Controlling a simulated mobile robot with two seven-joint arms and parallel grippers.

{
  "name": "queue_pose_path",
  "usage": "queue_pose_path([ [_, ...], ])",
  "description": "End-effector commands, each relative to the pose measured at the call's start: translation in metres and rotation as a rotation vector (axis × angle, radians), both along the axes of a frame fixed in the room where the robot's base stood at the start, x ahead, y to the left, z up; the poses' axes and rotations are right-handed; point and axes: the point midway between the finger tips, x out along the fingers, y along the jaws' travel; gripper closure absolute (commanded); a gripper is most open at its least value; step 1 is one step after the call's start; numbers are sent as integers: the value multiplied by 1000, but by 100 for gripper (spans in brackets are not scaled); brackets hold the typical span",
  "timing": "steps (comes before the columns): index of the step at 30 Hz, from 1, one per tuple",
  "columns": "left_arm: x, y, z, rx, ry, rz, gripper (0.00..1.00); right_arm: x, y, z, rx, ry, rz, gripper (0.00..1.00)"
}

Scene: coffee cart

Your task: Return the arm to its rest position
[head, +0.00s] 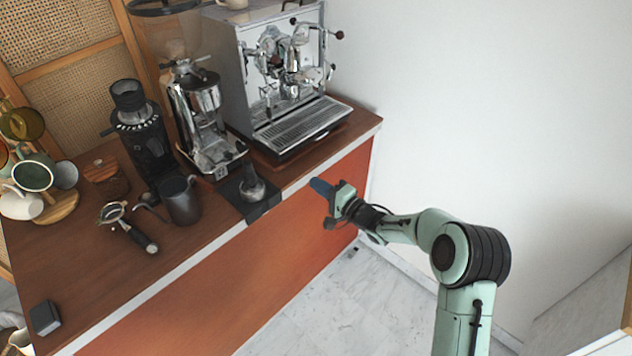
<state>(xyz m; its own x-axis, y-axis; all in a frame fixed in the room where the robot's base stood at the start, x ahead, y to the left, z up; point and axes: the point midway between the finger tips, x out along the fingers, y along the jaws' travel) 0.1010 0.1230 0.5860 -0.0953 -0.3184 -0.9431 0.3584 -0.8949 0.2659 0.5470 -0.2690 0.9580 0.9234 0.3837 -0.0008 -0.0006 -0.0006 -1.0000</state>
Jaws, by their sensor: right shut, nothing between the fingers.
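My right arm (470,260) comes in from the lower right of the head view and bends left toward the cart. My right gripper (322,188) is at its end, in front of the cart's front edge below the espresso machine. It is shut and holds nothing. It appears apart from the items on the counter. My left gripper is not in view.
The cart's counter (85,268) carries an espresso machine (232,75), grinders (148,150), a kettle (181,200), a portafilter (128,228), a tamper (252,184) on a black mat and cups (34,174). A white wall (480,90) stands behind. Floor right of the cart is clear.

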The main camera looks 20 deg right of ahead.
Motion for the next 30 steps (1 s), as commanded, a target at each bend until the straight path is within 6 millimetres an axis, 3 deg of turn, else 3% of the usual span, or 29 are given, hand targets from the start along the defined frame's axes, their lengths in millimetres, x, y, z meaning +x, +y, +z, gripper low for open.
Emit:
queue_pose_path([
  [5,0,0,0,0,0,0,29,-4,-1,0,0,1,1,100],
  [8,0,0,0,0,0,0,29,-5,1,-13,-16,20,-9,100],
  [11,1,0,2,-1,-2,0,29,-13,7,-51,-71,87,-38,100],
  [14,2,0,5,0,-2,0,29,-33,18,-112,-178,203,-63,100],
  [17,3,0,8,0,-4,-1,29,-68,33,-179,-312,351,-51,100],
  [21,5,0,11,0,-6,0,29,-137,59,-258,-499,560,46,100],
  [23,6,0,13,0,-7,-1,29,-173,72,-286,-571,647,114,100],
  [27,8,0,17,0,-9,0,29,-265,101,-332,-718,829,331,100],
  [30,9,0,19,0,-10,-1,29,-329,119,-348,-790,924,508,100],
])
